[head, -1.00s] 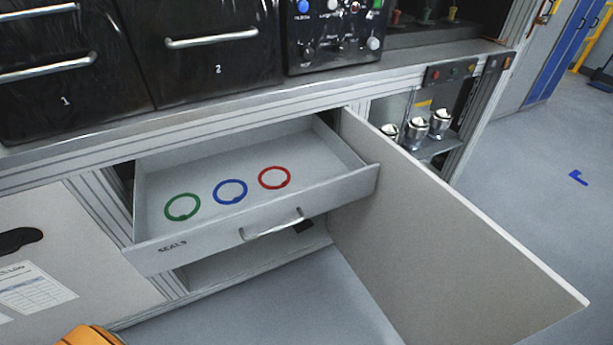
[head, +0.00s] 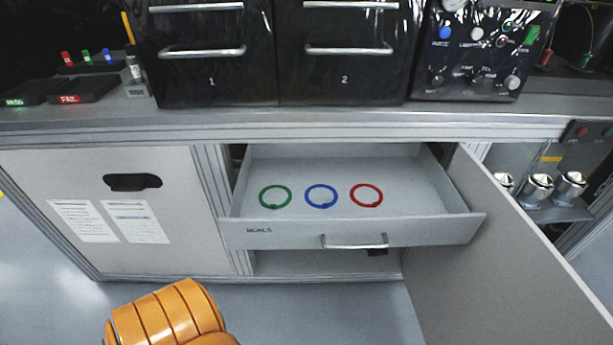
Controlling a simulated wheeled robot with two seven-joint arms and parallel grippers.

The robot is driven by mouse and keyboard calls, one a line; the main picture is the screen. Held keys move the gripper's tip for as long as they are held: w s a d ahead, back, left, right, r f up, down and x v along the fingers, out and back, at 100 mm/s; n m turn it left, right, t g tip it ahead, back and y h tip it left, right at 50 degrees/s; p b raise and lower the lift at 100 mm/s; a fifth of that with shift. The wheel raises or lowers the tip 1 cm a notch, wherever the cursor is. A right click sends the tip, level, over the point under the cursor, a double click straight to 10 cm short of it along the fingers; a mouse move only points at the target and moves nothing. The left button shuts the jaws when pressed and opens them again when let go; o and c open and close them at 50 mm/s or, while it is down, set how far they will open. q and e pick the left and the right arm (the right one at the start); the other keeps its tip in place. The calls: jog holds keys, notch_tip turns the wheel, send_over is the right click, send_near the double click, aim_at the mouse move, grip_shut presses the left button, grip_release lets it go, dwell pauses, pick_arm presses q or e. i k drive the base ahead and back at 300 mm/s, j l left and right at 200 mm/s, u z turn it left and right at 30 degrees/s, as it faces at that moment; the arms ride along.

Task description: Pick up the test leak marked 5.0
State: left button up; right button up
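No marking 5.0 is readable in the head view, so I cannot tell which thing is the test leak. Several silver capped fittings (head: 538,189) stand on a low shelf at the right, partly hidden by the open cabinet door. Small red, green and blue pieces (head: 87,57) stand at the back left of the bench. Coloured fittings (head: 586,62) also show at the far right, cut off by the picture edge. Neither of my grippers is in view; an orange part of my own body shows at the bottom left.
An open drawer (head: 420,232) marked SEALS holds a green ring (head: 264,199), a blue ring (head: 309,196) and a red ring (head: 352,195). The cabinet door (head: 500,265) stands open into the floor space. Black drawer units 1 (head: 211,82) and 2 (head: 345,80) and a control panel (head: 478,55) stand on the bench.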

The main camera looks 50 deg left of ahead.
aim_at(133, 64)
jog(key=u, duration=2.55)
